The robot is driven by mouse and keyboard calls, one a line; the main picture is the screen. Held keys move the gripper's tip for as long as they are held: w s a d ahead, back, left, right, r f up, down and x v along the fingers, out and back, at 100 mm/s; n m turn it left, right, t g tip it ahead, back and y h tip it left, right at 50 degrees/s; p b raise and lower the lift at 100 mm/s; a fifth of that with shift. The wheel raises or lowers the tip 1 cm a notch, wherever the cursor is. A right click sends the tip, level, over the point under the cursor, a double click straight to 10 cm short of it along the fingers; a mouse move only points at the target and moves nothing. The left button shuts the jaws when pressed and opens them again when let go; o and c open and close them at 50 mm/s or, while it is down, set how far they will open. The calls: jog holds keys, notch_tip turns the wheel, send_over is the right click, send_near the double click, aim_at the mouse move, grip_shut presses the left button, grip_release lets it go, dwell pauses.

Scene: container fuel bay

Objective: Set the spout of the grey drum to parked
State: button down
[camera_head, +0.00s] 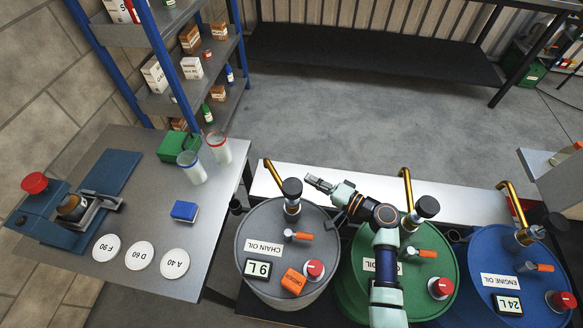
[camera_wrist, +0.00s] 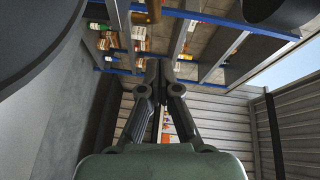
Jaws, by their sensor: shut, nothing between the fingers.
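The grey drum (camera_head: 255,222), labelled CHAIN OIL, stands leftmost of three drums. Its brass spout (camera_head: 277,178) rises from the drum's back edge, with the bent tip toward the back left over the white ledge. A black knob (camera_head: 292,187) stands by the spout. On the drum top are an orange-handled lever (camera_head: 297,235), a red button (camera_head: 314,269), an orange tag (camera_head: 293,281) and a display (camera_head: 257,267). My gripper (camera_head: 309,180) is shut and empty, just right of the spout and knob, apparently apart from them. Its closed fingers (camera_wrist: 158,68) show in the wrist view.
A green drum (camera_head: 350,285) and a blue drum (camera_head: 482,255) stand to the right, each with a brass spout. The white ledge (camera_head: 456,208) runs behind the drums. A table (camera_head: 150,200) with cups and discs is at left; a blue-posted shelf (camera_head: 160,102) stands behind it.

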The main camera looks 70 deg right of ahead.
aim_at(277, 180)
jog(key=s+m+h+p, duration=0.1)
jog(key=s+a+m+g+h+p, duration=0.1)
jog(key=s+h, duration=0.1)
jog(key=shift+a+f+h, duration=0.1)
jog(key=shift+a+h, duration=0.05)
jog(key=shift+h, duration=0.15)
jog(key=shift+w, duration=0.1)
jog(key=w+d+f+b, duration=0.1)
jog(key=w+b, duration=0.1)
jog(key=w, duration=0.9)
jog(key=shift+w+d, duration=0.15)
jog(key=shift+w, duration=0.1)
jog(key=shift+f+b, duration=0.2)
jog(key=shift+b, duration=0.2)
